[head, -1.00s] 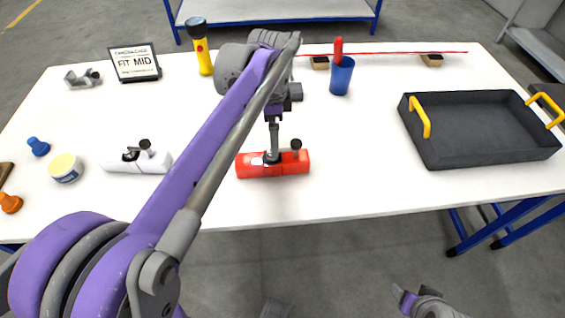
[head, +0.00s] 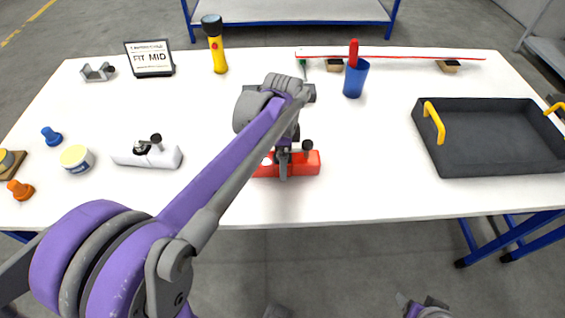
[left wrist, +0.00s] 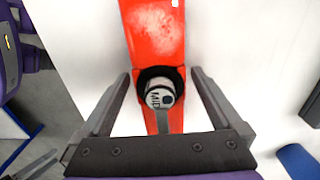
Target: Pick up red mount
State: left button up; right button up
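The red mount (head: 308,164) lies on the white table near its front edge, partly hidden by my left arm in the head view. It has a black knob on its right end. In the left wrist view the red mount (left wrist: 157,35) runs up the picture, with a black ring around a grey cap marked "MID". My left gripper (left wrist: 161,78) is open, with one finger on each side of the mount; white table shows between the fingers and the mount. It also shows over the mount in the head view (head: 284,172). My right gripper (head: 418,306) is only partly in view at the bottom edge.
A white mount (head: 148,156) lies left of the red one. A black tray (head: 485,140) with yellow handles stands right. A blue cup (head: 355,80), a yellow flashlight (head: 216,50) and a "FIT MID" sign (head: 150,58) stand farther back. The table between mount and tray is clear.

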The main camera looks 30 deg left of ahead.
pick_arm(q)
grip_shut()
jog(key=shift+r, duration=0.1)
